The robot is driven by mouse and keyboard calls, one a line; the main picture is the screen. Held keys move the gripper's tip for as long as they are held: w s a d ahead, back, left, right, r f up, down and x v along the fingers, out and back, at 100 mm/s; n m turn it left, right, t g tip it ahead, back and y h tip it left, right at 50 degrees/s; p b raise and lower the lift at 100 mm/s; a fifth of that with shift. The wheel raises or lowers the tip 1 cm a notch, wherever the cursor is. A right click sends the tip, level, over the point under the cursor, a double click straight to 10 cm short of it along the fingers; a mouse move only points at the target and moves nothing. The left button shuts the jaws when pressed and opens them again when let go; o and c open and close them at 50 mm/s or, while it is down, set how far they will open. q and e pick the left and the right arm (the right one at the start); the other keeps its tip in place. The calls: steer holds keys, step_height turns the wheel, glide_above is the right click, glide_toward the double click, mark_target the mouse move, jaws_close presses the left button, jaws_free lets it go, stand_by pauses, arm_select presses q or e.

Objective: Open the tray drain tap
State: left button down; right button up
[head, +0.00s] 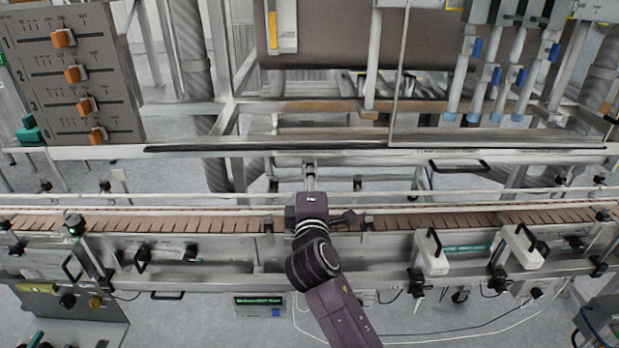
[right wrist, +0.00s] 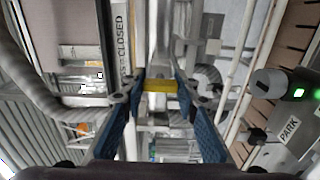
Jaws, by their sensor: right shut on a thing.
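My right gripper (head: 311,185) reaches over the conveyor in the head view, its arm coming up from the bottom. In the right wrist view, the gripper (right wrist: 160,88) has its blue-padded fingers on either side of a small yellow tap handle (right wrist: 159,85), and it is shut on it. The handle lies crosswise in front of a metal pipe (right wrist: 160,30). A label (right wrist: 122,35) ending in "CLOSED" is beside the pipe. In the head view the handle is hidden by my gripper. My left gripper is not in view.
The slatted conveyor (head: 180,222) and its rails run across under my right arm. A panel with orange sliders (head: 68,80) stands at upper left. Filler nozzles (head: 490,75) hang at upper right. In the right wrist view a "PARK" label (right wrist: 289,130) and green-lit sensor (right wrist: 275,85) are close at right.

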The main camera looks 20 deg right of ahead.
stand_by(0.3)
steer(key=o, duration=1.1)
steer(key=shift+o, duration=0.2)
